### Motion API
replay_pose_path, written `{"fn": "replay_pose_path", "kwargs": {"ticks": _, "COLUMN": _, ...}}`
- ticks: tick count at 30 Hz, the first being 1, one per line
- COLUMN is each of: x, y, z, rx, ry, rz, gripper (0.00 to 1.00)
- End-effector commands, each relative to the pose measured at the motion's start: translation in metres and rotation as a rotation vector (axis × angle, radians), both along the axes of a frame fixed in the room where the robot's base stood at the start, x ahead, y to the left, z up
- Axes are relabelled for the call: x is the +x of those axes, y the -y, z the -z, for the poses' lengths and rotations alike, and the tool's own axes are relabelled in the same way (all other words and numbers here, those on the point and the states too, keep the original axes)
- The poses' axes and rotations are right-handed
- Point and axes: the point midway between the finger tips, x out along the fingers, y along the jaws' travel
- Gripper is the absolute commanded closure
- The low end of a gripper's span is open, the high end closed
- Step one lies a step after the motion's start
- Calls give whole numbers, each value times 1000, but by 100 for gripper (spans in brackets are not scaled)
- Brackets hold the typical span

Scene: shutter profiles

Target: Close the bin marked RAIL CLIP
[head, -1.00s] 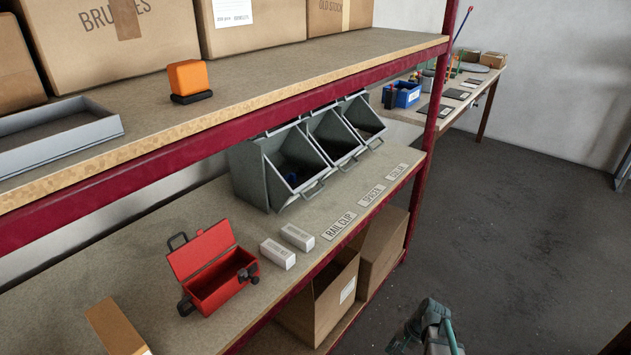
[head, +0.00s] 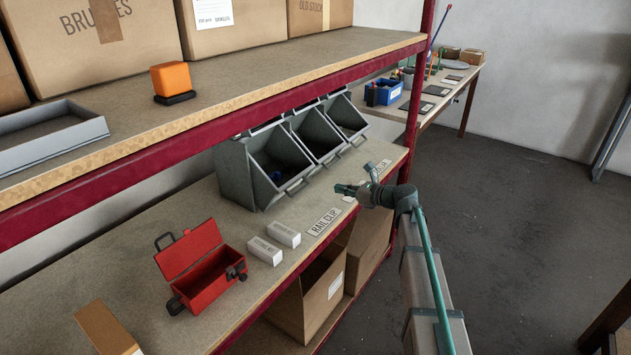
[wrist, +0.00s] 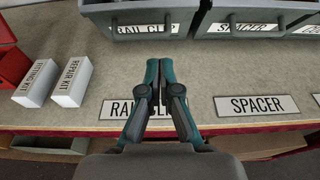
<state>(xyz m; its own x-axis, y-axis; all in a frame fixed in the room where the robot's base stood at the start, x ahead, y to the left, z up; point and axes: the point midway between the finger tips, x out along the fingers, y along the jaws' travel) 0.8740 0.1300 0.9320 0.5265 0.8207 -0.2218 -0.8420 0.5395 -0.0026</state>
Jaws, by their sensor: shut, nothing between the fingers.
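The RAIL CLIP bin (head: 240,180) is the leftmost of three grey tip-out bins on the lower shelf. Its front is tilted out, with its handle (head: 298,186) low at the front and something dark blue inside. In the wrist view its front (wrist: 122,30) carries a RAIL CLIP label at the top edge; the rest is cut off. A matching RAIL CLIP plate (head: 323,222) lies on the shelf edge. My gripper (head: 340,188) is shut and empty, in front of the bins and apart from them. In the wrist view my gripper (wrist: 160,62) points toward the RAIL CLIP bin and partly hides the plate.
The SPACER bin (wrist: 252,25) and a third bin (head: 347,118), also tilted out, stand to the right. Two white boxes (head: 283,234) and an open red toolbox (head: 208,270) are on the left. The upper shelf's red beam (head: 200,147) runs above; a red post (head: 415,100) stands right.

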Motion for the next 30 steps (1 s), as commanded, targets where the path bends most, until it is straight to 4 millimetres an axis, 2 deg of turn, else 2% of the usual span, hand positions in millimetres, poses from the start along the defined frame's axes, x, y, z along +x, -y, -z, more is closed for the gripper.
{"fn": "replay_pose_path", "kwargs": {"ticks": 8, "x": 18, "y": -26, "z": 6, "rx": 1, "ry": -6, "rz": -2, "gripper": 100}}
{"fn": "replay_pose_path", "kwargs": {"ticks": 19, "x": 55, "y": -84, "z": 22, "rx": -1, "ry": -4, "rz": -1, "gripper": 100}}
{"fn": "replay_pose_path", "kwargs": {"ticks": 24, "x": 65, "y": -100, "z": 7, "rx": -1, "ry": -3, "rz": -1, "gripper": 100}}
{"fn": "replay_pose_path", "kwargs": {"ticks": 30, "x": 70, "y": -109, "z": 2, "rx": -1, "ry": -4, "rz": 0, "gripper": 100}}
